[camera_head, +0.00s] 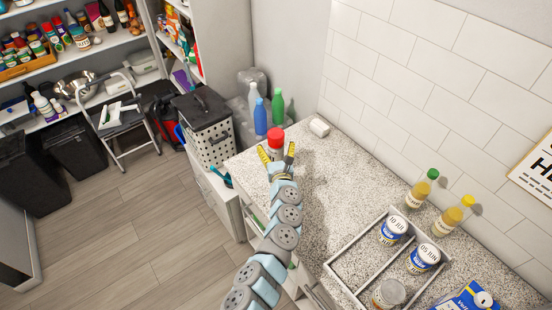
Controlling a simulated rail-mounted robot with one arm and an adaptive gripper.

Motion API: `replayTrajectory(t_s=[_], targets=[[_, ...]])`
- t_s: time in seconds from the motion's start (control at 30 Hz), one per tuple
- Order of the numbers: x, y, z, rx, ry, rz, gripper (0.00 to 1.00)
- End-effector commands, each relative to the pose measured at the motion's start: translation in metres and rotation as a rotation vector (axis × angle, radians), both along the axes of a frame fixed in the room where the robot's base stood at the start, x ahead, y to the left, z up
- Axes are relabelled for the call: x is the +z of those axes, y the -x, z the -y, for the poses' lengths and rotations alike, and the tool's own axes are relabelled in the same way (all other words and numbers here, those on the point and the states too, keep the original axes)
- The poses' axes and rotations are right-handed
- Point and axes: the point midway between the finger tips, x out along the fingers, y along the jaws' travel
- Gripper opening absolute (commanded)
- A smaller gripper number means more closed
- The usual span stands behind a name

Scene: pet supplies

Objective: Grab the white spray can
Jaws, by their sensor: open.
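A can with a red cap (275,140) stands upright near the far left end of the speckled counter; the little of its body that shows below the cap looks whitish. It may be the white spray can, but no label is readable. My gripper (278,153) is open, with its yellow-and-black fingers on either side of the can in the picture. I cannot tell whether the fingers touch it or how far it sits between them. The lower part of the can is hidden by my gripper.
A white cylinder (319,127) lies near the wall. White (253,100), blue (260,118) and green (278,106) bottles stand behind the can. A divided tray (345,254) with tins and two yellow bottles (420,190) are at right. The middle counter (345,180) is clear.

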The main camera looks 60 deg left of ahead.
Motion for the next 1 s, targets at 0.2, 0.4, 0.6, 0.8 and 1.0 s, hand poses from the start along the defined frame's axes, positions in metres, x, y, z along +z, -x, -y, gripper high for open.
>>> replayTrajectory(t_s=[0.2, 0.4, 0.6, 0.8, 1.0], targets=[[0.000, 0.000, 0.000, 0.000, 0.001, -0.001, 0.75], [-0.001, 0.000, 0.000, 0.000, 0.001, -0.001, 0.18], [0.000, 0.000, 0.000, 0.000, 0.001, -0.001, 0.18], [0.010, 0.001, 0.000, 0.000, -0.001, -0.002, 0.18], [0.038, 0.003, 0.002, -0.002, -0.003, -0.004, 0.18]])
